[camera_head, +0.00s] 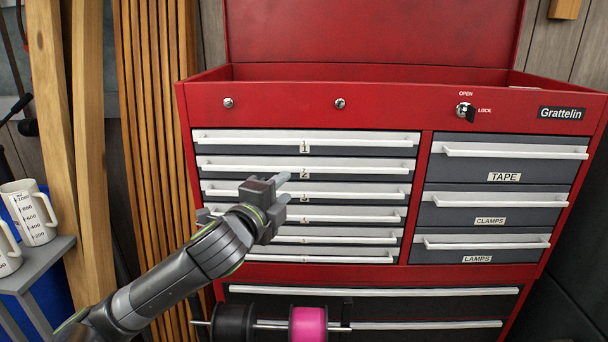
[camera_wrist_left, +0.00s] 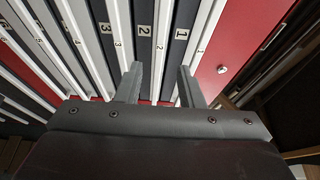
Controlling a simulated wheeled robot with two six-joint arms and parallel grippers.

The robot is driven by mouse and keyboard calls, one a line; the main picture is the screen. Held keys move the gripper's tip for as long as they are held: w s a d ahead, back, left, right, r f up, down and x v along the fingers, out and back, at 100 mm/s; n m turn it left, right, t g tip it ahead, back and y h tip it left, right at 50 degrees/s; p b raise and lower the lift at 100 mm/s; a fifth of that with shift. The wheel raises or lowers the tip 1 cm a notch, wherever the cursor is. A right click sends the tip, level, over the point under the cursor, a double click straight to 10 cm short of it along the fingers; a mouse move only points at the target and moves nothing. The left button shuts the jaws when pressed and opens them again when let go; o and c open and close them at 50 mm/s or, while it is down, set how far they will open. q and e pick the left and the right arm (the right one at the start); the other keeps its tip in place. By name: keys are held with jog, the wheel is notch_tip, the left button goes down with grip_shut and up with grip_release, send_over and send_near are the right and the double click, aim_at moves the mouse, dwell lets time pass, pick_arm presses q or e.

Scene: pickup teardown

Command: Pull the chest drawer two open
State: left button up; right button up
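Drawer two (camera_head: 235,163) is in the left column of the red tool chest, second from the top, with a long pale bar handle and a small "2" label. It looks shut, flush with its neighbours. My left gripper (camera_head: 285,187) is in front of the left column, over the area of drawers two and three. In the left wrist view the fingers of my left gripper (camera_wrist_left: 158,83) are apart, pointing at the drawer fronts near the handle of drawer two (camera_wrist_left: 158,25). Contact with the handle cannot be told. My right gripper is not in view.
Drawer one (camera_head: 235,138) is just above. Lower drawers lie partly behind my left arm. A right column holds the TAPE drawer (camera_head: 470,170) and others. A bar with black and pink spools (camera_head: 308,324) is below. White measuring mugs (camera_head: 30,215) stand on a shelf at left.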

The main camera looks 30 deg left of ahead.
aim_at(303, 171)
pick_arm(q)
jog(key=w, duration=0.3)
jog(key=w+a, duration=0.1)
jog(key=w, duration=0.3)
jog(key=w+p, duration=0.1)
jog(key=w, duration=0.2)
jog(key=shift+w+a, duration=0.35)
grip_shut()
